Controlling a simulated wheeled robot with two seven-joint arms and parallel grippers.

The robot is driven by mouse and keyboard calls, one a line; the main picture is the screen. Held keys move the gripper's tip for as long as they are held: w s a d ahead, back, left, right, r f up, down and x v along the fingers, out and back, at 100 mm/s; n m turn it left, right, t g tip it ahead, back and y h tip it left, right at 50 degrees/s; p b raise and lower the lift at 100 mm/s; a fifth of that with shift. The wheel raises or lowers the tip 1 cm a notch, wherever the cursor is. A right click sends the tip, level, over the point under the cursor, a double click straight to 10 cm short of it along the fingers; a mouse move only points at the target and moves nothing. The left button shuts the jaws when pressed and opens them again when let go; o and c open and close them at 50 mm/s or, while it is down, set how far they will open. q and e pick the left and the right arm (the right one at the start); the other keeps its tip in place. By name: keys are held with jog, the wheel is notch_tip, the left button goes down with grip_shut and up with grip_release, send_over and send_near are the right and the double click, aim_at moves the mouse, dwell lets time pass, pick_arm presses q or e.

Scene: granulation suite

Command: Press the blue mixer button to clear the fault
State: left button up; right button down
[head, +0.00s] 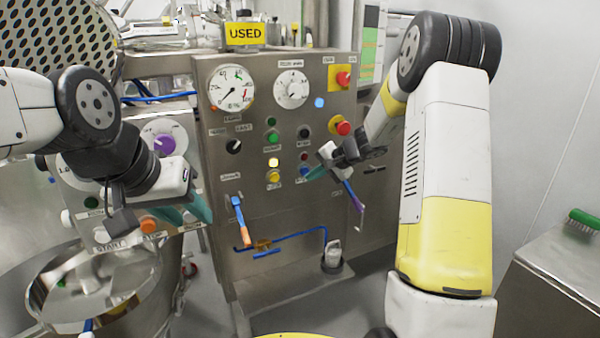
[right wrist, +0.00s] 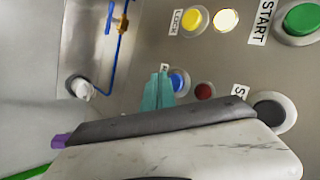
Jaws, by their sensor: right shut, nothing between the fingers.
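The blue button (head: 303,171) sits low on the steel control panel, partly hidden behind my right gripper. In the right wrist view the blue button (right wrist: 178,82) shows beside the teal fingertips. My right gripper (head: 315,173) is shut and empty, its tips pointing at the panel close to the blue button. In the right wrist view the fingertips (right wrist: 158,92) lie together and overlap the button's left edge. I cannot tell whether they touch it. My left gripper (head: 188,211) is at the left, in front of the lower panel; whether its jaws are open is unclear.
Near the blue button are a dark red lamp (right wrist: 204,91), a yellow button (head: 273,177), a lit lamp (head: 273,162), a green button (head: 272,139) and a black button (head: 304,132). A red emergency knob (head: 343,128) is above right. A blue-handled valve (head: 238,217) is lower left.

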jog(key=shift+s+d, duration=0.3)
jog(key=shift+s, duration=0.45)
jog(key=shift+s+d, duration=0.25)
jog(key=shift+s, duration=0.55)
jog(key=shift+s+d, duration=0.3)
jog(key=shift+s, duration=0.45)
jog(key=shift+r, duration=0.1)
jog(key=s+a+r+n+g, duration=0.1)
jog(key=s+a+r+n, duration=0.25)
jog(key=s+r, duration=0.55)
jog(key=s+d+r+n+h, duration=0.2)
jog(key=s, duration=1)
jog(key=s+d+r+n+h, duration=0.2)
jog(key=s, duration=1)
jog(key=shift+s+r, duration=0.35)
jog(key=shift+s, duration=0.05)
